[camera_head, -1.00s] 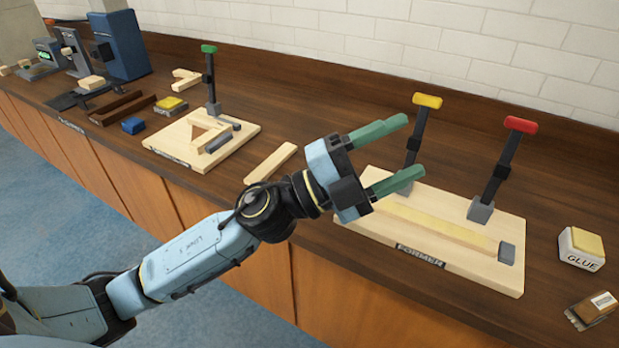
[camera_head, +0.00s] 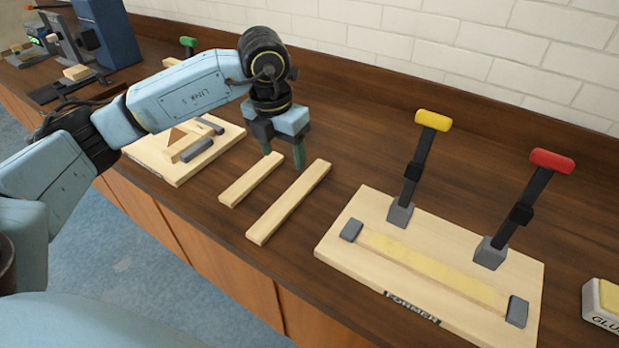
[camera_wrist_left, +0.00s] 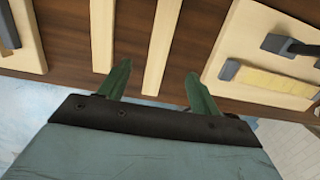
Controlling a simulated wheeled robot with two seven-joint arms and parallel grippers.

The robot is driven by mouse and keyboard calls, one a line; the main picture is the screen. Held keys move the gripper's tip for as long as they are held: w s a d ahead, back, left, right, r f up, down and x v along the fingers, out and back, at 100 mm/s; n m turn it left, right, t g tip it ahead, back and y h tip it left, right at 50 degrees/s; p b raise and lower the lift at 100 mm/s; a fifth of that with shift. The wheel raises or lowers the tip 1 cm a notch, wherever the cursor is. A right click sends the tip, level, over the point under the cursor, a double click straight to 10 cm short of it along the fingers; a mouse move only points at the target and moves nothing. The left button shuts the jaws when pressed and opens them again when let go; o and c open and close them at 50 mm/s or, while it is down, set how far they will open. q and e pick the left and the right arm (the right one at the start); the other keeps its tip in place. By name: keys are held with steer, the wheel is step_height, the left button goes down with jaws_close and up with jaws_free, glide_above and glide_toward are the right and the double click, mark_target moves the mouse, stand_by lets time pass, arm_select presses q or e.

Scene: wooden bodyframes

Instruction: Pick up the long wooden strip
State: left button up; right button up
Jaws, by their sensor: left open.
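Two pale wooden strips lie side by side on the brown counter. The long wooden strip (camera_head: 289,202) is the right one, and the shorter strip (camera_head: 251,180) lies to its left. My left gripper (camera_head: 283,164) points down above the far part of the strips, open and empty. In the left wrist view, the long strip (camera_wrist_left: 162,45) and the short strip (camera_wrist_left: 102,35) both show between or beyond the green fingers (camera_wrist_left: 155,88) of the gripper. The height of the fingertips above the strips is hard to tell. My right gripper is not in view.
A wooden former board (camera_head: 345,255) with yellow-handled (camera_head: 432,120) and red-handled (camera_head: 552,161) upright clamps stands to the right. A glue block (camera_head: 603,303) is at the right edge. Another jig board (camera_head: 177,172) lies left, partly behind my arm.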

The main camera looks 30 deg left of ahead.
arm_select(q)
glide_toward(293, 195)
steer(key=shift+s+a+f, duration=0.1)
steer(key=shift+s+a, duration=0.15)
steer(key=shift+s, duration=0.2)
step_height(293, 195, down, 2)
steer(key=shift+w+f, duration=0.25)
steer(key=shift+f, duration=0.15)
steer(key=shift+w+d+f, duration=0.2)
steer(key=shift+f, duration=0.5)
steer(key=f, duration=0.1)
steer(key=w+f, duration=0.1)
steer(key=f, duration=0.1)
steer(key=shift+d+f, duration=0.15)
steer(key=shift+f, duration=0.2)
steer(key=shift+c, duration=0.6)
steer(key=c, duration=1)
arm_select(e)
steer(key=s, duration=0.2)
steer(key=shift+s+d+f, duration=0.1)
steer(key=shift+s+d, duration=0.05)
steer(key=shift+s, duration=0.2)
